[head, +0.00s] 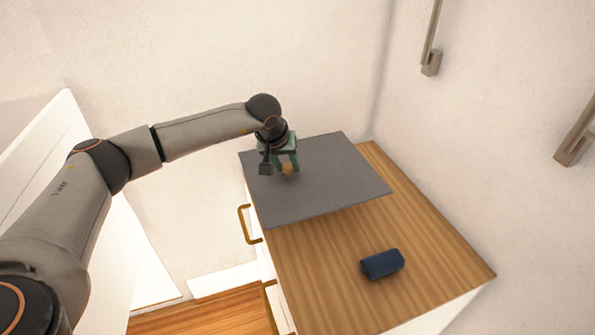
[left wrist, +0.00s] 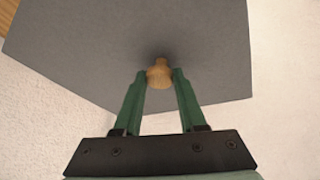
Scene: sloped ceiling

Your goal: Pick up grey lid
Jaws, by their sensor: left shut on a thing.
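The grey lid (head: 325,180) is a flat, dark grey square panel at the back of the wooden cabinet top, with a small wooden knob (head: 288,169) on it. In the left wrist view the grey lid (left wrist: 190,40) fills the upper part and the knob (left wrist: 159,73) sits between the fingertips. My left gripper (head: 286,168) comes down from above at the lid's left part. In the left wrist view the green fingers of my left gripper (left wrist: 159,78) are shut on the knob. Whether the lid touches the surface below is unclear. My right gripper is not in view.
A dark blue cylindrical object (head: 382,264) lies on the front right of the wooden cabinet top (head: 320,255). The cabinet has handles (head: 243,224) on its left side. Walls stand behind and to the right, with metal brackets (head: 431,62) on the right wall.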

